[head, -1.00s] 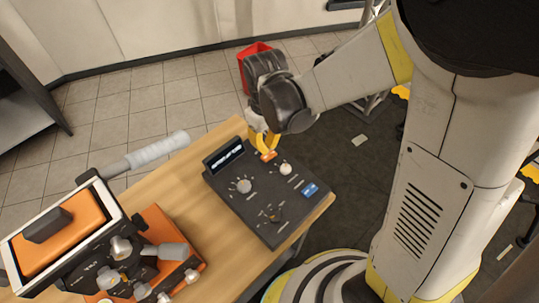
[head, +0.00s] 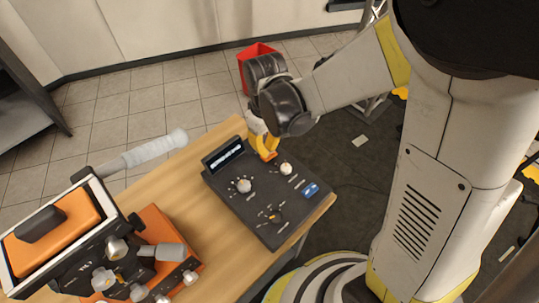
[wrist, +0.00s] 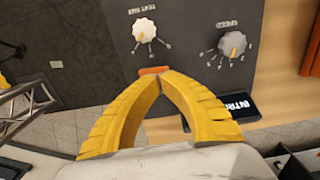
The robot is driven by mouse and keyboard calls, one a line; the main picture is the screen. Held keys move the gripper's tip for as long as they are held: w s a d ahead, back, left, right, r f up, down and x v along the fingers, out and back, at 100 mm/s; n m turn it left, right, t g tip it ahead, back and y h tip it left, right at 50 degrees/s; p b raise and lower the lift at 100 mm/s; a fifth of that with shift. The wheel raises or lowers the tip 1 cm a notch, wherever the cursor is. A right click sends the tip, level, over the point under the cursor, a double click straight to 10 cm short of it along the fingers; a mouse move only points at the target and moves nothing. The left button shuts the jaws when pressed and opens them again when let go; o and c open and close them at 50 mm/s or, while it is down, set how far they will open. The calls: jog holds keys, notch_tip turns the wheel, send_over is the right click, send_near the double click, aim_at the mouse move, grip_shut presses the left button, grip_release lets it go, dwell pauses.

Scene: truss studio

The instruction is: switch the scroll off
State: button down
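A dark control box (head: 225,184) stands on the wooden table, with a lit display at its far left edge. A small orange part (wrist: 154,71), perhaps a switch, is on the box; I cannot read a label on it. My gripper (wrist: 158,79) has its yellow fingertips together right at this part, partly hiding it. In the head view, my gripper (head: 266,153) reaches down to the box's far edge; contact is not clear. In the wrist view, the knob marked TEXT SIZE (wrist: 144,29) and the SPEED knob (wrist: 232,43) are beyond the fingertips.
A blue button (head: 311,190) and a dark knob (head: 276,216) are nearer on the box. An orange and black device with a padded handle (head: 153,149) stands at left on the table (head: 218,238). A red bin (head: 256,50) is on the floor behind.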

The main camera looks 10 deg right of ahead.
jog(key=shift+f+b, duration=1.2)
jog(key=shift+f, duration=0.25)
dwell(0.4)
jog(key=shift+r, duration=0.15)
notch_tip(320, 180, up, 7)
jog(key=p, duration=0.5)
dwell(0.6)
jog(key=s+d+r+m+t, duration=0.3)
jog(key=s+d+r, duration=0.1)
jog(key=r, duration=0.3)
jog(key=s+d+r+m+t, duration=0.3)
jog(key=s+d+r+t, duration=0.1)
jog(key=d+r, duration=0.3)
jog(key=shift+s+d+r+m, duration=0.15)
jog(key=shift+s+r+m, duration=0.1)
jog(key=shift+s+m, duration=0.15)
